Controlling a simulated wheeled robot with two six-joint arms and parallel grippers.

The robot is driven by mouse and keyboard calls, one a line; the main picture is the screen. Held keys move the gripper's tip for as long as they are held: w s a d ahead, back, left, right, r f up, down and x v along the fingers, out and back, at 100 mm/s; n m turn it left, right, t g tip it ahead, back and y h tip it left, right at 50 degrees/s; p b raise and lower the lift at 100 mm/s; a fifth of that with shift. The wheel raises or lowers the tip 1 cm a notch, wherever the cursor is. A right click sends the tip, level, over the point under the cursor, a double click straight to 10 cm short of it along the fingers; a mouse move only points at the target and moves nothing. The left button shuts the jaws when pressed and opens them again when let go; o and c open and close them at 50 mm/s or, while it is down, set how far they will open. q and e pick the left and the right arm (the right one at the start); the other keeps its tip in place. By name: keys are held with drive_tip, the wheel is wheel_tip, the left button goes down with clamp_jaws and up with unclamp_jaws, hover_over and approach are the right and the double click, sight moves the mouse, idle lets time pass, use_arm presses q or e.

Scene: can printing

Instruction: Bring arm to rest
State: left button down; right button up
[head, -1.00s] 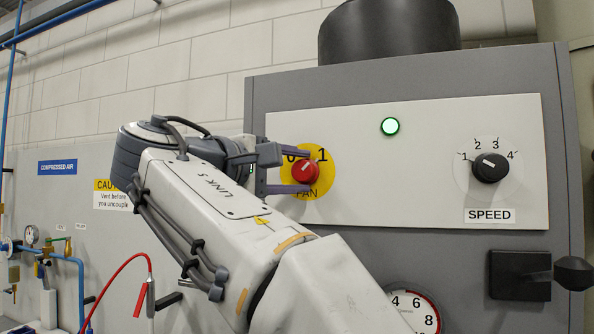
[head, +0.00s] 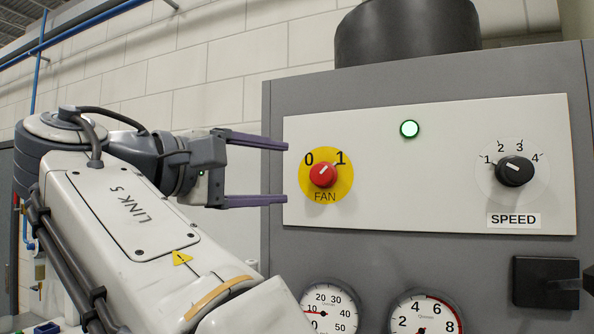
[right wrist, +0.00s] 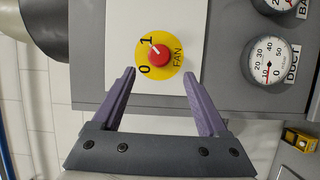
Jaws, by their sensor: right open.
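My right gripper (head: 287,173) is open and empty, its two purple fingers pointing at the grey machine's white panel. In the head view its fingertips are left of the red fan knob (head: 323,174) and apart from it. The knob sits on a yellow disc marked 0 and 1, and its white mark points up and right, towards the 1. In the right wrist view the knob (right wrist: 160,53) shows beyond the open fingertips (right wrist: 160,74), with nothing between the fingers. My left gripper is not in view.
The panel (head: 440,190) also carries a lit green lamp (head: 409,129) and a black speed knob (head: 515,171). Gauges (head: 330,310) sit below it, and a dark block with a handle (head: 545,282) juts out at the lower right. A pale block wall stands behind.

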drive_tip(key=shift+s+a, duration=0.4)
drive_tip(key=shift+s, duration=0.1)
drive_tip(key=w+f+n+y+b, duration=0.4)
drive_tip(key=w+f+n+y, duration=0.15)
drive_tip(key=f, duration=0.85)
wheel_tip(320, 180, down, 17)
drive_tip(key=d+g+y+b, duration=0.2)
drive_tip(key=g+b, duration=0.2)
drive_tip(key=s+d+f+m+g+y+b, duration=0.1)
drive_tip(key=s+d+f+m+g+b, duration=0.1)
drive_tip(key=s+f, duration=0.6)
drive_tip(key=s+d+f+m+g+y+b, duration=0.2)
drive_tip(key=s+f, duration=0.6)
drive_tip(key=f, duration=0.6)
drive_tip(key=s+d+f+m+g+y+b, duration=0.2)
drive_tip(key=s+d+f+m+g+b, duration=0.1)
drive_tip(key=f, duration=0.8)
drive_tip(key=s+d+m+g, duration=0.1)
drive_tip(key=s+d+g, duration=0.1)
drive_tip(key=s+d, duration=0.1)
drive_tip(key=shift+s+d+f+g, duration=0.15)
drive_tip(key=shift+s+f+g, duration=0.2)
drive_tip(key=shift+s, duration=0.55)
